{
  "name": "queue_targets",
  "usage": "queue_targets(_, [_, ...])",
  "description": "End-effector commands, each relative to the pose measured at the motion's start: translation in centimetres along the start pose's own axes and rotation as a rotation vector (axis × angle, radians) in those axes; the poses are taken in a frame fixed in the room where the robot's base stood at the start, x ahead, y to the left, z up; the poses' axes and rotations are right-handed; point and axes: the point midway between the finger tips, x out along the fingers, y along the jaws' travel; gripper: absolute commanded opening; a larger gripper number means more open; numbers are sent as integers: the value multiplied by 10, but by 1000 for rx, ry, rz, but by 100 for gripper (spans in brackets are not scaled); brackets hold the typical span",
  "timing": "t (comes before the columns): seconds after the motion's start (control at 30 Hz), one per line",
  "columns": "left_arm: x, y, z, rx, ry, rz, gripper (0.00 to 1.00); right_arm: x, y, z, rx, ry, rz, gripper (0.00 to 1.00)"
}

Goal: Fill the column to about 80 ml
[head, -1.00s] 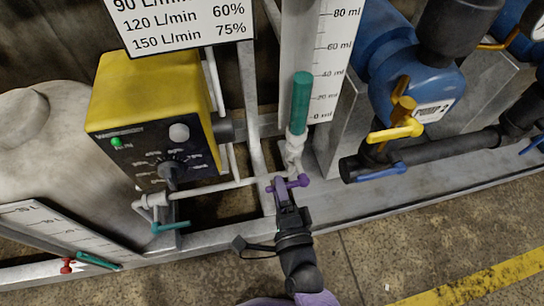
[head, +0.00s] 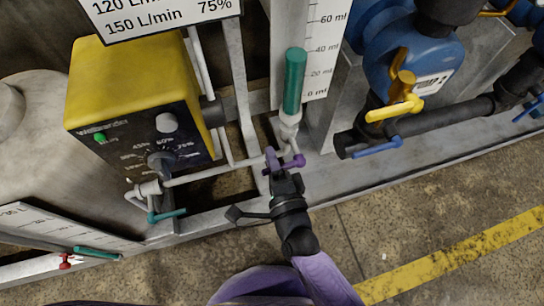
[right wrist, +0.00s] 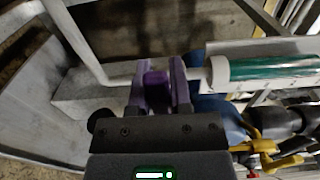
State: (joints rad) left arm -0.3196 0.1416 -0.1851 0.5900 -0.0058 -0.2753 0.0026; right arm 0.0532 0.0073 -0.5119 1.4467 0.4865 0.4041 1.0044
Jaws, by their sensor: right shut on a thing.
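The column (head: 293,82) is an upright clear tube with green liquid inside. The liquid's top stands near the 40 ml mark of the white scale (head: 322,60) behind it. Below the column, a purple valve handle (head: 298,161) sits on the pale pipe. My right gripper (head: 280,168) is shut on this handle. In the right wrist view the purple handle (right wrist: 156,88) lies between the fingers, and the column (right wrist: 265,69) runs off to the right. The fingers hide part of the handle, so its exact angle is unclear. My left gripper is not in view.
A yellow pump box (head: 140,90) with a dial knob (head: 162,160) and a lit green lamp stands left. A teal valve handle (head: 166,215) is below it. A blue pump (head: 400,60) with yellow (head: 395,107) and blue (head: 376,148) handles stands right. The floor in front is clear.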

Motion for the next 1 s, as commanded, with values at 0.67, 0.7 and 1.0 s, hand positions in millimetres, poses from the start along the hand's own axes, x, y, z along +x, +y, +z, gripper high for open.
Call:
queue_targets(0.67, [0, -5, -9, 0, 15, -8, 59, 0, 1, 0, 0, 0, 2, 0])
queue_targets(0.7, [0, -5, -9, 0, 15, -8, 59, 0, 1, 0, 0, 0, 2, 0])
queue_targets(1.0, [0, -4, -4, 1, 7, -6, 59, -1, 1, 0, 0, 0, 2, 0])
